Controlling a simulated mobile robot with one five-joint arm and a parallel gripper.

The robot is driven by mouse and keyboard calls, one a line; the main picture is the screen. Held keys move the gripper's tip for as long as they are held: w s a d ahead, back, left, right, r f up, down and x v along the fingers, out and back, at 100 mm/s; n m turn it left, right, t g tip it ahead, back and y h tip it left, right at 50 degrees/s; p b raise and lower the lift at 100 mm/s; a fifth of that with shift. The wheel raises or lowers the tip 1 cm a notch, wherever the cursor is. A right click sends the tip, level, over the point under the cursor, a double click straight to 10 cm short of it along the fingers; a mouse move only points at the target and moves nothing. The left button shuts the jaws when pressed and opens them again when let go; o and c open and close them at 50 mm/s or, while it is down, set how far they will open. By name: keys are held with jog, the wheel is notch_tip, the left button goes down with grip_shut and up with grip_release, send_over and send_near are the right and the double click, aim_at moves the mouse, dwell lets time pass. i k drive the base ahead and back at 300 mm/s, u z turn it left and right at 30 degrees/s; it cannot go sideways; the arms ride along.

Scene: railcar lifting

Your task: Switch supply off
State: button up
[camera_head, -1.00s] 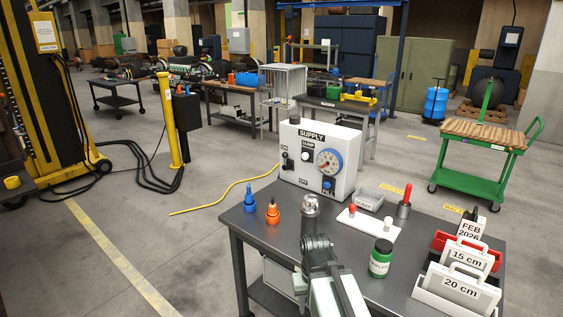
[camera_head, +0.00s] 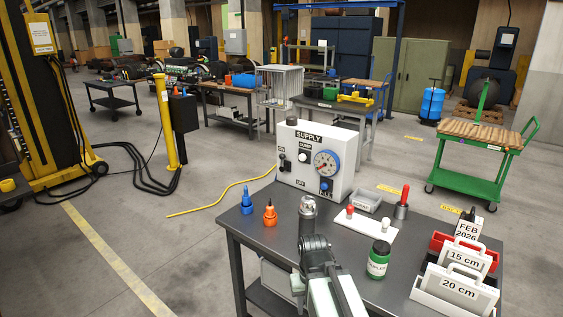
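The white supply box (camera_head: 335,178) stands at the back of the dark table, labelled SUPPLY. On its left side are the ON and OFF marks with a small black switch lever (camera_head: 283,161) between them. The lever's exact position is too small to tell. A gauge with a blue rim (camera_head: 327,162), a DUMP knob (camera_head: 303,157) and a blue FILL knob (camera_head: 325,184) sit on the same face. My gripper (camera_head: 308,207) is in front of the box, apart from it, seen from behind. Its fingers cannot be made out, so open or shut is unclear.
A blue-tipped (camera_head: 247,201) and an orange fitting (camera_head: 270,213) stand left of my gripper. A white plate with red and white knobs (camera_head: 366,225), a grey tray (camera_head: 366,201), a green jar (camera_head: 378,259) and labelled holders (camera_head: 459,285) fill the right side.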

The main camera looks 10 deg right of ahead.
aim_at(282, 162)
jog(key=u, duration=0.55)
jog(key=i, duration=1)
jog(key=u, duration=1.05)
jog(key=i, duration=1.25)
jog(key=z, duration=0.2)
